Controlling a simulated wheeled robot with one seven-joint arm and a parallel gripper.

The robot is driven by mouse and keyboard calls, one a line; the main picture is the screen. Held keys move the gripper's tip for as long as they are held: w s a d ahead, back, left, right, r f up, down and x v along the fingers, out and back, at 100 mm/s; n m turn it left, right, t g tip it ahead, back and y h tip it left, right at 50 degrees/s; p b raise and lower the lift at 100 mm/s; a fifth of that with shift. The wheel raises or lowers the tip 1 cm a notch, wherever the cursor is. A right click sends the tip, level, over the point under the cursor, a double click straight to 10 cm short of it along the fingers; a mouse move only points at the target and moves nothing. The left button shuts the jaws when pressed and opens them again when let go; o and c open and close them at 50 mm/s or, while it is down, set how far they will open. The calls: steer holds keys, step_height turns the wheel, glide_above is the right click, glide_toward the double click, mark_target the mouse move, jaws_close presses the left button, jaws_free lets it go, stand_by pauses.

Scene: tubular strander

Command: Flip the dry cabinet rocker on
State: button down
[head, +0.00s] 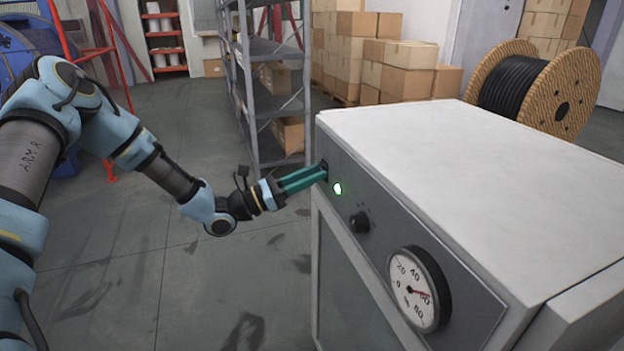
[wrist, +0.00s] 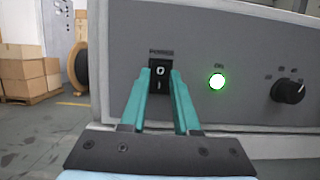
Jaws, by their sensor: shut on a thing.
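The dry cabinet (head: 480,140) is a white box with a grey front panel, on the right in the head view. Its black rocker (wrist: 161,80), marked "0" and "I", sits under a small POWER label in the wrist view. My gripper (wrist: 162,71) has its two teal fingers at the rocker's left and right sides, shut on it, with the tips at the panel. In the head view my gripper (head: 322,171) reaches the panel's far left end and hides the rocker. A green lamp (wrist: 217,81) beside the rocker is lit; it also glows in the head view (head: 337,188).
A black knob (head: 359,222) and a round dial gauge (head: 419,289) are on the same panel. A metal shelf rack (head: 265,95) stands behind my gripper. Cardboard boxes (head: 405,70) and a cable reel (head: 540,85) are farther back. The floor left of the cabinet is clear.

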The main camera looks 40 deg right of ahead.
steer(key=c, duration=0.6)
jaws_free()
steer(key=shift+c, duration=0.2)
steer(key=b+v, duration=0.3)
steer(key=v, duration=0.8)
steer(key=shift+b, duration=0.4)
